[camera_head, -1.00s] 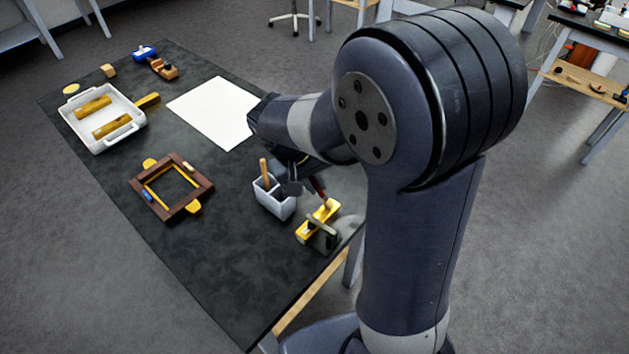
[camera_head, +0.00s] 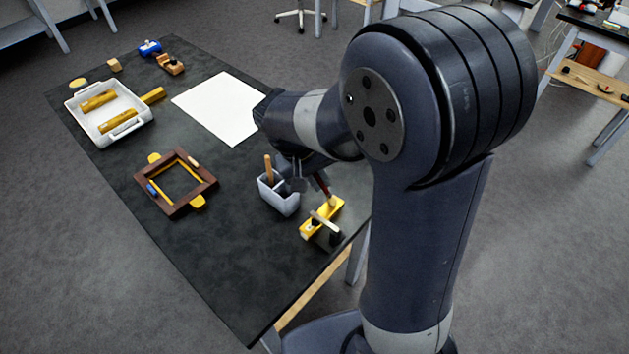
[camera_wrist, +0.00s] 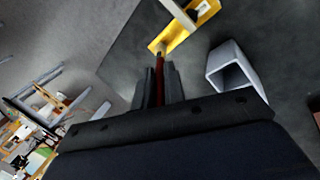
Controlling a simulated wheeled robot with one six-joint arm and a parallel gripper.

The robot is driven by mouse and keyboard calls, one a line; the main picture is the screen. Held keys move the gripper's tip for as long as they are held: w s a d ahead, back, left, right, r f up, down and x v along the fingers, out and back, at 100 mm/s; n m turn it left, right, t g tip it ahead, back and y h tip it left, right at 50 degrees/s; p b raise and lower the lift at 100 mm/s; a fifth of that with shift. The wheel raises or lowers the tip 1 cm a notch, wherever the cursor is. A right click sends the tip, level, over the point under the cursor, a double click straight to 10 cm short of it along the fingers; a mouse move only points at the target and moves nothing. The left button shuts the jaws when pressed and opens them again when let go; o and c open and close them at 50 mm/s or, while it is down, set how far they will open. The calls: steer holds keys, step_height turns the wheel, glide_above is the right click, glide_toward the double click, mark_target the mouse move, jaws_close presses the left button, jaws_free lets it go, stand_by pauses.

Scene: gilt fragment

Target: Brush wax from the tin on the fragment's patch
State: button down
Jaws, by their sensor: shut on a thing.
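My gripper (camera_wrist: 160,88) is shut on a slim dark red handle (camera_wrist: 160,78), seemingly a brush. The handle also shows in the head view (camera_head: 322,186), below my forearm. Its far end meets or hovers just over a yellow bar (camera_wrist: 177,34); contact cannot be told. The bar, probably the gilt fragment, lies near the table's front right edge in the head view (camera_head: 312,228). A pale strip crosses it, with a dark piece beside it. A small round yellowish disc (camera_head: 78,83), perhaps the tin, lies at the far left corner. No patch can be made out.
A brown frame (camera_head: 178,209) with yellow tabs, a white tray (camera_head: 88,133) with gold sticks and white paper (camera_head: 222,108) lie farther left. The dark tabletop's (camera_head: 235,265) front left is bare.

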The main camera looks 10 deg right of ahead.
stand_by(3.0)
steer(key=shift+r+p, duration=2.3)
steer(key=shift+r, duration=0.7)
step_height(320, 180, up, 3)
steer(key=shift+r+p, duration=0.1)
steer(key=shift+p, duration=1.15)
steer(key=shift+f, duration=0.2)
